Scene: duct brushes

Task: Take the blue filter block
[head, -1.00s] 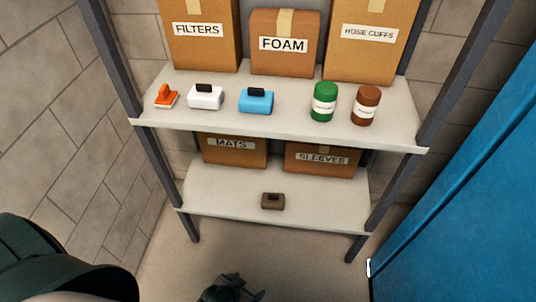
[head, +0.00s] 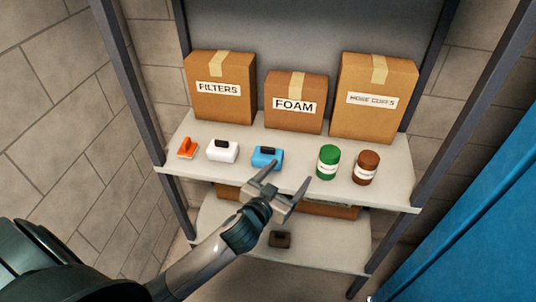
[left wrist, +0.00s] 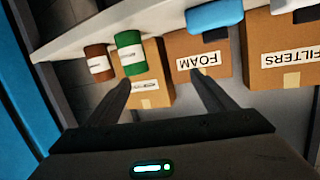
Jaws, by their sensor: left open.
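The blue filter block (head: 267,158), with a dark handle on top, sits on the upper shelf between the white block and the green jar. It also shows in the left wrist view (left wrist: 214,15), cut by the top edge. My left gripper (head: 288,180) is open and empty in front of the upper shelf's edge, just below and right of the blue block. One finger overlaps the block's lower edge in the head view; I cannot tell that they touch. In the left wrist view the fingers (left wrist: 158,90) are spread apart with nothing between them. My right gripper is not in view.
On the upper shelf (head: 310,185) stand an orange brush (head: 187,148), a white block (head: 222,151), a green jar (head: 328,162) and a brown jar (head: 365,167). Boxes line the back. A dark block (head: 279,239) lies on the lower shelf. A blue panel (head: 470,200) is at right.

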